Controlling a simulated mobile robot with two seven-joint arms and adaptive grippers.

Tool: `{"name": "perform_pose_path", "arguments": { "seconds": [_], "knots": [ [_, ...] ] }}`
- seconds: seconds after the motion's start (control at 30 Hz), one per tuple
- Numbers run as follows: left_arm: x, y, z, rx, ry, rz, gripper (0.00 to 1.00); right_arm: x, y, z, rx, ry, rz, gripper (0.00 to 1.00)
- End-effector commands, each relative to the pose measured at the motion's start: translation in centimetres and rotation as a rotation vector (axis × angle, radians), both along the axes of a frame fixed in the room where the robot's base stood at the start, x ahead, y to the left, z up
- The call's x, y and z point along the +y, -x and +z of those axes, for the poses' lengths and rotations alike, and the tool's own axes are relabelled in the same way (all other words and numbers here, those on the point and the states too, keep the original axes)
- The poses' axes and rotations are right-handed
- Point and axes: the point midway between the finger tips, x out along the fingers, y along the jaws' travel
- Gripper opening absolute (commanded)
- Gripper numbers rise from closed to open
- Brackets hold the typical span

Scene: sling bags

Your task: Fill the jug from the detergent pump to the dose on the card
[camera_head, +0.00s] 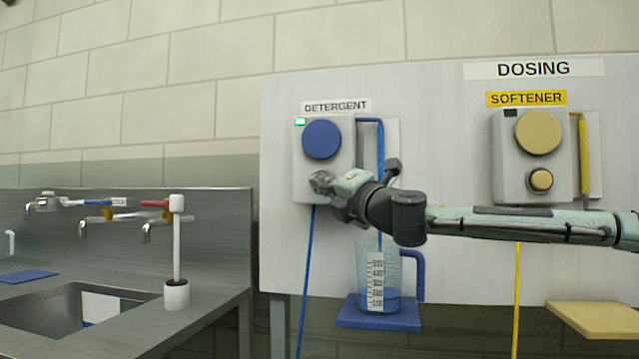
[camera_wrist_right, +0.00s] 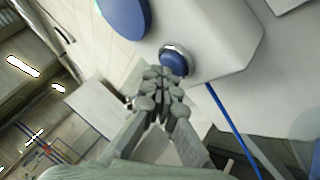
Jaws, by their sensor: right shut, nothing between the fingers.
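The detergent pump (camera_head: 300,165) is a pale box on the upright panel, with a blue round disc (camera_head: 321,139) and a lit green light (camera_head: 300,121). My right gripper (camera_head: 322,184) is shut and empty at the pump's lower front. In the right wrist view its fingertips (camera_wrist_right: 158,80) are right by the pump's blue button (camera_wrist_right: 174,62); I cannot tell whether they touch. The clear jug (camera_head: 365,262) with a blue handle and printed scale stands upright below the blue tube (camera_head: 381,150). Blue liquid (camera_head: 393,302) fills its lowest part, around the bottom marks. My left gripper is out of view.
The jug stands on a blue shelf (camera_head: 352,318). A softener pump (camera_head: 508,165) with yellow parts is to the right, above an empty yellow shelf (camera_head: 595,317). A sink (camera_head: 45,310) with several taps is at the left. I recognise no dose card.

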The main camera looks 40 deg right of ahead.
Motion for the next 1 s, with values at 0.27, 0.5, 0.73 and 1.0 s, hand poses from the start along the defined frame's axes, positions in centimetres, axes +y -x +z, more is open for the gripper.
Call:
{"name": "perform_pose_path", "arguments": {
  "seconds": [0.27,0.5,0.73,1.0],
  "knots": [
    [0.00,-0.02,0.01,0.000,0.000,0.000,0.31,-0.08,-0.01,0.02,0.000,0.000,-0.002,0.00],
    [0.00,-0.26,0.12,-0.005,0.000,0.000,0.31,-0.08,-0.01,0.02,0.000,0.000,-0.002,0.00],
    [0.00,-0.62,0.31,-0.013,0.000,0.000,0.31,-0.07,-0.01,0.01,0.000,0.000,-0.002,0.00],
    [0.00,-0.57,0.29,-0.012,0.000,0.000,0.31,-0.07,-0.01,0.01,0.000,0.000,-0.002,0.00]
  ]
}}
